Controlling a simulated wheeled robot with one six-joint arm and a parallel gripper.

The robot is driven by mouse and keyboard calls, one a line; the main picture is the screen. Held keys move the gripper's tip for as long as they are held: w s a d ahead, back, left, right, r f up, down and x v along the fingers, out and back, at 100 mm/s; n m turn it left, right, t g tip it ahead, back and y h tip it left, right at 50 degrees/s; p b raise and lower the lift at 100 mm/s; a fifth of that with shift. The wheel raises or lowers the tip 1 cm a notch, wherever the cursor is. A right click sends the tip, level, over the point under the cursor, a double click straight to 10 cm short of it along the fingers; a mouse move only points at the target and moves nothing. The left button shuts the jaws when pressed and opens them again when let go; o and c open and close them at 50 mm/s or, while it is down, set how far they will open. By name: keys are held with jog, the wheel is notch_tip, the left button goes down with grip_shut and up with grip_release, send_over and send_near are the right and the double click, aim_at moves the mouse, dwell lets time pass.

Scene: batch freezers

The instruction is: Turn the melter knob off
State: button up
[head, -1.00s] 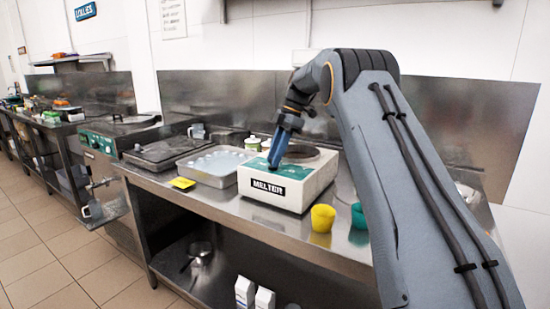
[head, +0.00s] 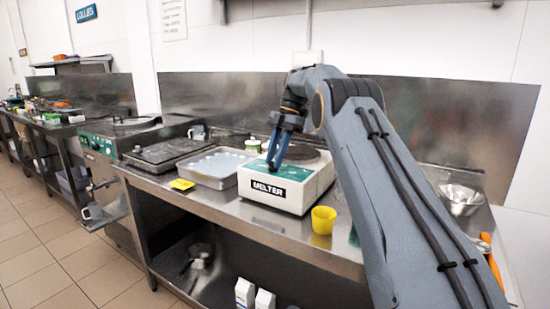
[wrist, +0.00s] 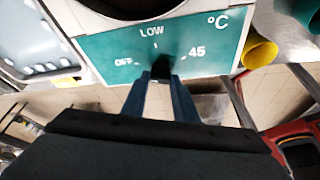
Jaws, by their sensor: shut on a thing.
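The melter (head: 302,196) is a white box with a black MELTER label and a green control panel, standing on the steel counter. In the wrist view its panel (wrist: 108,60) reads OFF at left, LOW at top and 45 at right. The dark melter knob (wrist: 162,65) sits below LOW, between my fingertips. Its pointer is hidden, so I cannot tell its setting. My gripper (head: 273,166) points down at the panel, and its blue fingers are shut on the knob. The gripper also shows in the wrist view (wrist: 160,77).
A yellow cup (head: 323,220) stands on the counter right of the melter. A metal tray (head: 217,179) stands to its left, with a yellow item (head: 182,184) near the edge. A metal bowl (head: 460,199) is at right, beyond my arm. Cartons (head: 245,292) stand below.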

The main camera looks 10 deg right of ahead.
jog(key=o, duration=1.1)
jog(key=shift+c, duration=0.2)
